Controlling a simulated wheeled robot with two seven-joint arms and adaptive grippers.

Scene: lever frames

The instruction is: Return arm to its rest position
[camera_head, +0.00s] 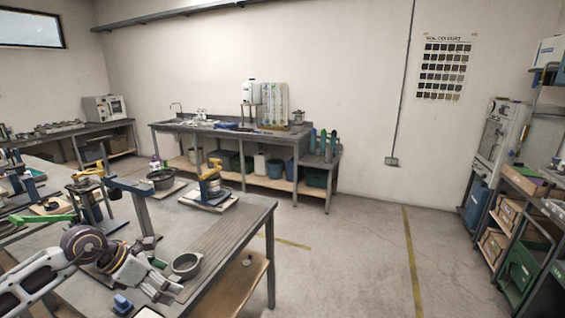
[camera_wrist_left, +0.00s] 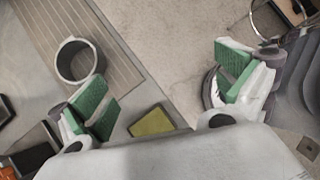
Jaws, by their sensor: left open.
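My left arm comes in from the lower left over the near workbench (camera_head: 240,222). Its gripper (camera_head: 160,276) is low over the bench's front part, beside a grey round cup (camera_head: 186,266). In the left wrist view the two green-padded fingers (camera_wrist_left: 163,88) stand wide apart with nothing between them. The grey cup (camera_wrist_left: 80,62) shows there just beyond the left finger, apart from it. A lever device with a yellow top and blue body (camera_head: 210,184) stands on a board farther back on the bench. My right gripper is in neither view.
A second lever-like device (camera_head: 90,195) and a dark bowl (camera_head: 161,178) stand farther back on the bench. A small blue object (camera_head: 122,303) lies near the gripper. Open floor (camera_head: 340,250) lies right of the bench; shelves (camera_head: 520,225) stand at the far right.

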